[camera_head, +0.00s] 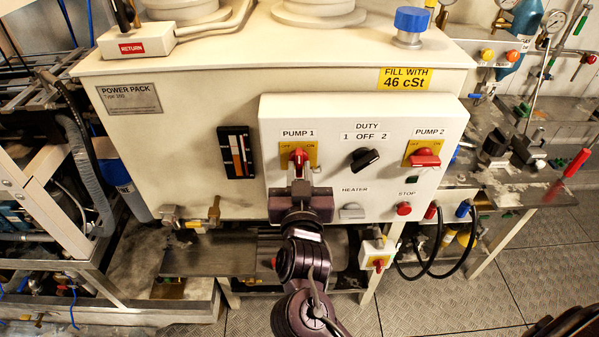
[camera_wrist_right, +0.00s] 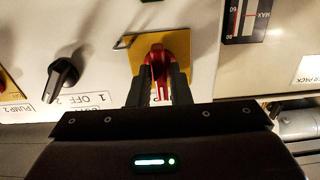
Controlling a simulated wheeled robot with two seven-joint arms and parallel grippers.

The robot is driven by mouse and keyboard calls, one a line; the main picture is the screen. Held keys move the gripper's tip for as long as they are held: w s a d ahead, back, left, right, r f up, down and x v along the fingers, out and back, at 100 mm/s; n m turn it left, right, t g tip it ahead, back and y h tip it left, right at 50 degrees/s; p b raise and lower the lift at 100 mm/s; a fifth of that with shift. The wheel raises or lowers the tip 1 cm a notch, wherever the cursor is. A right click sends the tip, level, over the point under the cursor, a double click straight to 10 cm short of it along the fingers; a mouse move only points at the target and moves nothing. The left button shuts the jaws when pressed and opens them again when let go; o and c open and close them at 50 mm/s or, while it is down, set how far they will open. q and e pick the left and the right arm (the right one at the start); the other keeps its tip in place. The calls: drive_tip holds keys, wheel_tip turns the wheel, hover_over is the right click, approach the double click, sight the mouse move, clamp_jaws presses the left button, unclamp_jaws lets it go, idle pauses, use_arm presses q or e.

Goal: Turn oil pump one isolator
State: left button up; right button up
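The pump 1 isolator (camera_head: 299,155) is a red rotary handle on a yellow plate, on the left of the white control panel (camera_head: 335,112). Its handle points roughly up and down. My right gripper (camera_head: 299,172) reaches it from below. In the right wrist view, the red isolator handle (camera_wrist_right: 158,56) sits between the two dark fingers (camera_wrist_right: 160,85), which are close together on either side of it. The fingers hide the handle's lower part. My left gripper is not in view.
The black duty switch (camera_head: 364,158) is right of the pump 1 isolator, and the red pump 2 isolator (camera_head: 424,159) lies further right, its handle roughly level. The heater switch (camera_head: 352,211) and red stop button (camera_head: 403,208) are below. A level gauge (camera_head: 237,152) stands left of the panel.

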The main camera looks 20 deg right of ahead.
drive_tip(key=o, duration=0.3)
drive_tip(key=shift+s, duration=0.1)
drive_tip(key=shift+s+a, duration=0.15)
drive_tip(key=shift+s, duration=0.2)
drive_tip(key=p+v, duration=0.2)
drive_tip(key=v, duration=0.5)
drive_tip(key=shift+p, duration=0.35)
